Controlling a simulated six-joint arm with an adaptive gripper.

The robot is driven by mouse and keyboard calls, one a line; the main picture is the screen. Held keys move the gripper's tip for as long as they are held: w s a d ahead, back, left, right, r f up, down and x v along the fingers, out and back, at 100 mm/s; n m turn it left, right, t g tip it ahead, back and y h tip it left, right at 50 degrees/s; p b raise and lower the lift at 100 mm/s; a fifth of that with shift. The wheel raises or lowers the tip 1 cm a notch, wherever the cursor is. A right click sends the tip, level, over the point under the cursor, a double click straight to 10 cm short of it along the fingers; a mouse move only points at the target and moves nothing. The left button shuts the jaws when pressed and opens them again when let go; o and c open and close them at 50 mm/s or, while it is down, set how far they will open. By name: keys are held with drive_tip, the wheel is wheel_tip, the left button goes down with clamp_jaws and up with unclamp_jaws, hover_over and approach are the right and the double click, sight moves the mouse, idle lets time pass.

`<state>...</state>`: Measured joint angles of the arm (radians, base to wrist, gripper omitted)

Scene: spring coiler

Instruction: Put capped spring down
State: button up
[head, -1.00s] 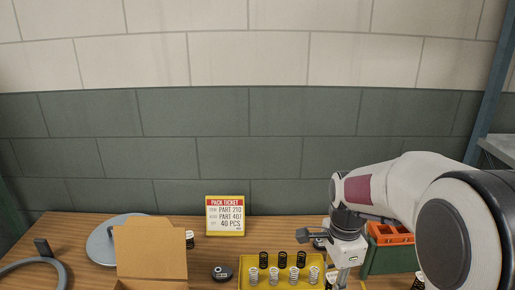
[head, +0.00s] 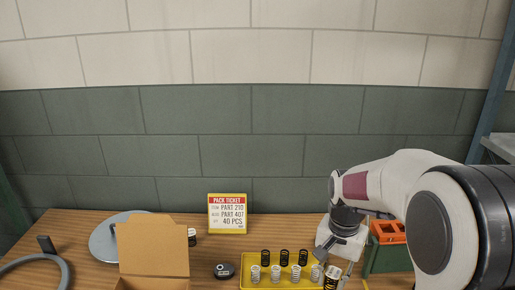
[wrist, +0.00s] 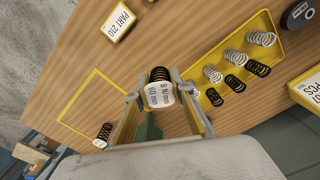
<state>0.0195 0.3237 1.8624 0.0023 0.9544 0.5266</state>
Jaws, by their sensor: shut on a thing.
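My gripper (wrist: 165,100) is shut on a capped spring (wrist: 160,86), a dark coil with a white printed cap. In the wrist view the cap faces the camera, and the spring is above the wooden table. In the head view the capped spring (head: 331,279) is just right of the yellow tray, with my gripper (head: 334,270) around its top. Its lower end is cut off there, so I cannot tell its height. A yellow outlined square (wrist: 94,72) lies on the table, left of my gripper in the wrist view. Another capped dark spring (wrist: 105,131) stands by its lower edge.
The yellow tray (wrist: 262,17) holds several white and black springs close to my gripper. The outlined square's middle is bare.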

sight(326, 286)
drive_tip(key=n, duration=0.1)
drive_tip(key=f+n, duration=0.1)
drive_tip(key=n, duration=0.2)
drive_tip(key=shift+w+a+f, duration=0.1)
drive_tip(key=shift+w+f, duration=0.15)
drive_tip(key=shift+w, duration=0.15)
drive_tip(key=shift+w+a+f+n, duration=0.1)
drive_tip(key=shift+f+n, duration=0.3)
drive_tip(key=shift+n, duration=0.4)
drive_tip(key=shift+f, duration=0.25)
drive_tip(key=shift+a+f+n, duration=0.2)
drive_tip(key=shift+f+n, duration=0.1)
drive_tip(key=shift+f, duration=0.5)
